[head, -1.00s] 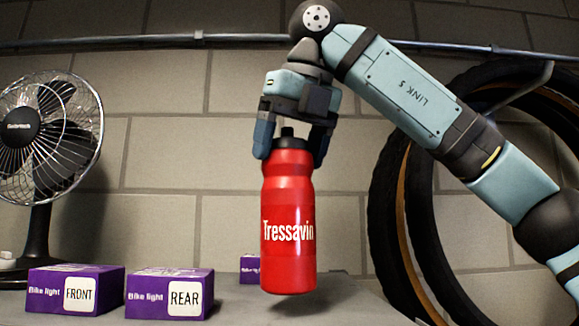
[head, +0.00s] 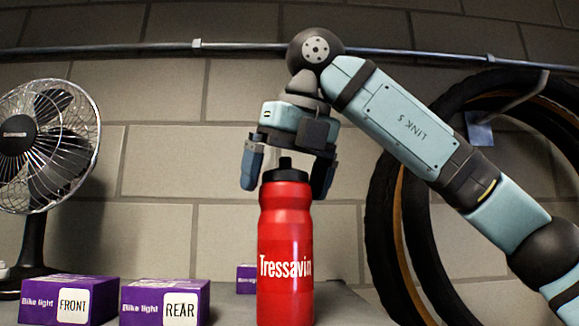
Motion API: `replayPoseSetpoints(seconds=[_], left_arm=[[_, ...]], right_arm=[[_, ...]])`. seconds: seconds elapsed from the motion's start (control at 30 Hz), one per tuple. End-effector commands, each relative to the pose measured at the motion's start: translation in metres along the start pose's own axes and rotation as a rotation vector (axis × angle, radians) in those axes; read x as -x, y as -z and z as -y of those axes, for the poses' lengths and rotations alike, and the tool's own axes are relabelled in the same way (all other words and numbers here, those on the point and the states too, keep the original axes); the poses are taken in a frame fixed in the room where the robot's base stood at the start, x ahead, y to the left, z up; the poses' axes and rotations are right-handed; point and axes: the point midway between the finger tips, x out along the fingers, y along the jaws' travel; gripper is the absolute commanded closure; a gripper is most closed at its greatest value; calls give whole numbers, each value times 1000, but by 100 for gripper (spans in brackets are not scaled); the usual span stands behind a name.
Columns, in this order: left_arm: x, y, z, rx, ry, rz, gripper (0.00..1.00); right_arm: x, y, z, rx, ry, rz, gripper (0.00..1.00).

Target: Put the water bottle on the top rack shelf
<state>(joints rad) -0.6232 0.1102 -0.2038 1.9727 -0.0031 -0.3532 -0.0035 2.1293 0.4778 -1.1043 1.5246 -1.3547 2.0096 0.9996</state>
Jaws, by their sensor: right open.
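The red water bottle (head: 286,235), with a black cap and the word "Tressavin", stands upright on the grey shelf (head: 345,306). Its base is at the bottom edge of the head view. My right gripper (head: 287,184) is above the bottle, pointing down. Its two fingers are spread wide on either side of the cap and look clear of it. My left gripper is not in view.
Two purple bike light boxes, FRONT (head: 70,298) and REAR (head: 166,301), sit left of the bottle. Another purple box (head: 246,278) is partly hidden behind it. A fan (head: 40,150) stands at far left. Tires (head: 385,215) hang at right below a wall pipe (head: 420,54).

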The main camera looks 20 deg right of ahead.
Motion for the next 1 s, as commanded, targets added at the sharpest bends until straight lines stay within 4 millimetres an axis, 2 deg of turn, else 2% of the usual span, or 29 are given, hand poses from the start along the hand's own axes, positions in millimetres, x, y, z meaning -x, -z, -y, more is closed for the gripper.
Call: replayPoseSetpoints(seconds=[0.17, 0.5, 0.63, 0.8, 1.0], left_arm=[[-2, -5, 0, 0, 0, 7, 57], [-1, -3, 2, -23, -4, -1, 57], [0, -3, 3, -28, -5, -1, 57], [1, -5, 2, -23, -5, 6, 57], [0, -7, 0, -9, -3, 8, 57]], right_arm=[[15, 0, 0, -1, 1, 2, 1], [83, 0, 0, -3, 1, 4, 1], [104, 0, -1, -2, 1, 4, 1], [119, -1, 0, -1, 1, 1, 1], [122, -1, 0, 0, -1, 0, 1]])
